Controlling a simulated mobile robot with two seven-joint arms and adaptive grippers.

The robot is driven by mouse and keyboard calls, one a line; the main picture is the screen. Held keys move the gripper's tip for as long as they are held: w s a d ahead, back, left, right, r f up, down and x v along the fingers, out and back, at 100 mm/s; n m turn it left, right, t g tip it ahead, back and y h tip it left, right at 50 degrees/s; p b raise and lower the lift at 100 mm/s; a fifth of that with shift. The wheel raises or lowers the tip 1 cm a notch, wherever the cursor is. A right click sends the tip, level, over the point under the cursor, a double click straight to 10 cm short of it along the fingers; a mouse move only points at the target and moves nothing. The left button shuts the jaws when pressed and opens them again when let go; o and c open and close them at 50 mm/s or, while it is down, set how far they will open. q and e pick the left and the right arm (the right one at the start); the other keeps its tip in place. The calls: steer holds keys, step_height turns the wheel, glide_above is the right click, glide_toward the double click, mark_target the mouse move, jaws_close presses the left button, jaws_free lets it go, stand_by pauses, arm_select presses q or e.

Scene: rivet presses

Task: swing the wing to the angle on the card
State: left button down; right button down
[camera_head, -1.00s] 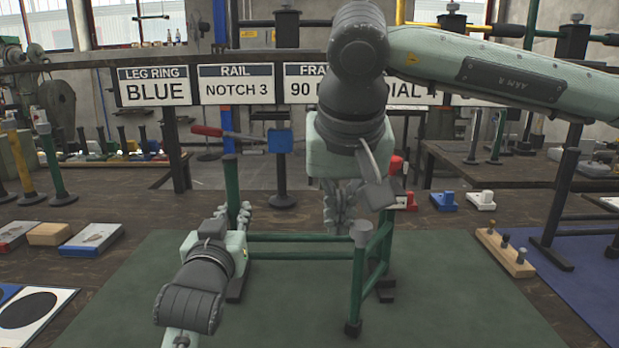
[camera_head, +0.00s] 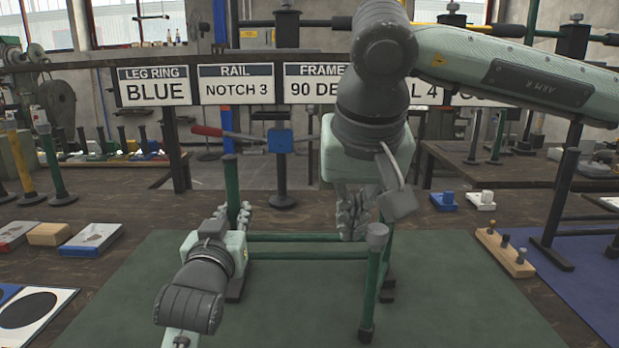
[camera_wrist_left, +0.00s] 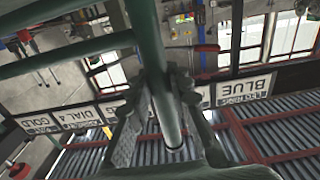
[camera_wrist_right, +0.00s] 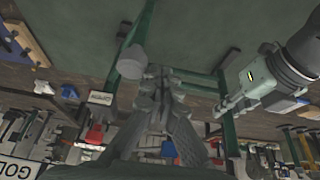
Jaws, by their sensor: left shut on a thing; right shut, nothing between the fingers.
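The green tubular frame stands on the green mat (camera_head: 270,310), with two horizontal rails (camera_head: 300,238) across it. Its wing, ending in a grey-capped post (camera_head: 371,285), points toward me at the right end. My left gripper (camera_head: 245,215) is shut on the frame's left green post (camera_head: 232,180); the left wrist view shows the post (camera_wrist_left: 152,60) between its fingers. My right gripper (camera_head: 352,220) is shut and empty beside the wing, on its left; whether it touches is unclear. The wing's capped post also shows in the right wrist view (camera_wrist_right: 131,62). The frame card (camera_head: 312,85) reads "90 DE", partly hidden by my right arm.
Other cards read BLUE (camera_head: 154,87) and NOTCH 3 (camera_head: 236,84). A wooden peg block (camera_head: 505,255) lies right of the mat. Small blocks (camera_head: 50,234) and a card with a black disc (camera_head: 30,310) lie at left. The mat's front is clear.

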mark_target(386, 232)
steer(key=shift+s+d, duration=0.45)
steer(key=shift+d, duration=0.25)
steer(key=shift+s+d, duration=0.55)
steer(key=shift+d, duration=0.35)
stand_by(0.3)
steer(key=shift+s+d, duration=0.15)
steer(key=shift+d, duration=0.35)
steer(key=shift+a, duration=0.15)
steer(key=shift+a, duration=1.15)
